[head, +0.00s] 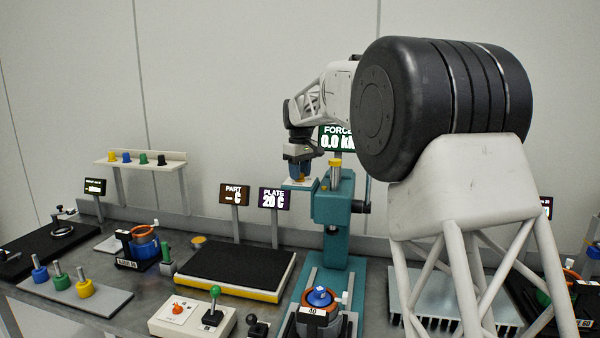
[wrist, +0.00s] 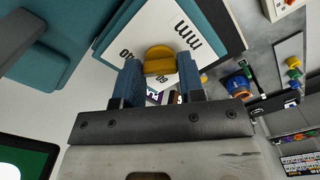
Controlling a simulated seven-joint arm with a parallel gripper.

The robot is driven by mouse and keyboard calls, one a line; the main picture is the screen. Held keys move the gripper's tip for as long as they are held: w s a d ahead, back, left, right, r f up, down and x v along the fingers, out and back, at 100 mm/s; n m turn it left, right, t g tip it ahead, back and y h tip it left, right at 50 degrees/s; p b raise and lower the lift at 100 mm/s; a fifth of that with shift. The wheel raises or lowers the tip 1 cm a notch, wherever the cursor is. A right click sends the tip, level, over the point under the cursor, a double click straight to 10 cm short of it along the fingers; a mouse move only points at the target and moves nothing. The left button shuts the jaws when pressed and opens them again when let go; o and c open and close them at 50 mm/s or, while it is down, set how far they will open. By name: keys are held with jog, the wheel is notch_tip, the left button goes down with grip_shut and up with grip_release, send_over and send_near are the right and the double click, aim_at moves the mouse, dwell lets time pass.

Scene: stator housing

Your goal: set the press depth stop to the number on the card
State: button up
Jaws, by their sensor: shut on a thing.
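The teal press (head: 332,208) stands right of the middle in the head view. A teal bracket with a white scale plate (head: 287,184) juts left from its upper part. In the wrist view the scale plate (wrist: 128,28) shows "mm" and partly hidden numbers. My gripper (head: 299,176) is at this plate, pointing down. In the wrist view its blue fingers (wrist: 160,76) are shut on a yellow knob (wrist: 159,54) standing over the plate. The knob's exact setting cannot be read. A white card (head: 313,311) reading 40 is at the press's foot, before a blue part (head: 319,297).
A force display (head: 338,138) behind the press reads 0.0. Signs for part (head: 234,194) and plate (head: 274,199) stand left. A black-topped pad (head: 237,268), a control box with a green-knobbed lever (head: 193,314) and a peg tray (head: 75,297) occupy the bench. My arm blocks the right side.

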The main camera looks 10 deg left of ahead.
jog(key=shift+m, duration=1.6)
jog(key=shift+r, duration=0.1)
jog(key=o, duration=0.9)
jog(key=shift+o, duration=0.2)
jog(key=shift+r, duration=3.85)
